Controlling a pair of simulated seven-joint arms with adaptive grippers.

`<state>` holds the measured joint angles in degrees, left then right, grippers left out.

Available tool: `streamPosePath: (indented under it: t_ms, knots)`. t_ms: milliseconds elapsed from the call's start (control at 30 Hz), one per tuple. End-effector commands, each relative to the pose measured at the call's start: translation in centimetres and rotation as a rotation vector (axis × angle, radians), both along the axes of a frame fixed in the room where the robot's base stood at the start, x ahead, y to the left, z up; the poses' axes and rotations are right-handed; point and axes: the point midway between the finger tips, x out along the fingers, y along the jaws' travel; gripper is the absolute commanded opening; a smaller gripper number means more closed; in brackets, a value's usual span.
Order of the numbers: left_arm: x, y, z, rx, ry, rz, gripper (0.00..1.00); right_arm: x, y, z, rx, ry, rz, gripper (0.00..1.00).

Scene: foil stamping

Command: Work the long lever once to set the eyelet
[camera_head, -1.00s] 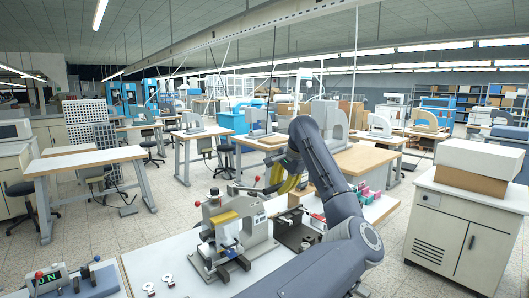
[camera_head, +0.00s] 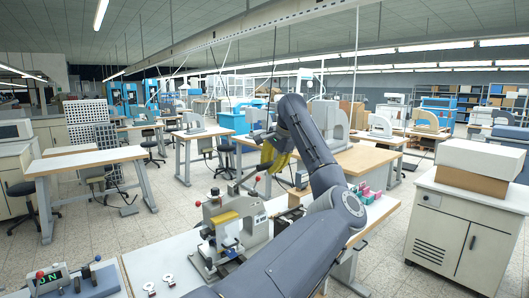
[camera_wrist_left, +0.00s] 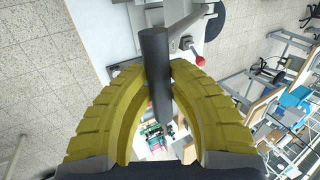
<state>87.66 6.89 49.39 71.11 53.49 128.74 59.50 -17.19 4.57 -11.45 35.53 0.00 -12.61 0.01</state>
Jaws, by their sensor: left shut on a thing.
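My left gripper (camera_head: 274,157) is above and behind the press in the head view. In the left wrist view its yellow fingers (camera_wrist_left: 158,85) are closed around the dark cylindrical grip of the long lever (camera_wrist_left: 156,50). The eyelet is too small to tell. My right gripper is not in view.
A small box with a display (camera_head: 48,279) and a dark block with pegs (camera_head: 95,282) stand at the table's left. Two small metal pieces (camera_head: 168,280) lie on the white table (camera_head: 150,258) before the press. A grey cabinet (camera_head: 455,225) stands at the right.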

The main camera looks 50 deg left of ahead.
Motion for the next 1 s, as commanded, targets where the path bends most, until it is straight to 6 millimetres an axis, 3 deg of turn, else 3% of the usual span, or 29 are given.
streamPosePath:
  t_ms: [700, 1000]
  knots:
    - [0.8, 3.0, 4.3, -0.001, -0.005, -0.004, 0.0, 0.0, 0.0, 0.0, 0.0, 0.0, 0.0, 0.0]
    - [0.9, 3.2, 4.7, -0.001, -0.005, -0.006, 0.01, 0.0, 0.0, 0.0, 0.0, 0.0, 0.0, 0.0]
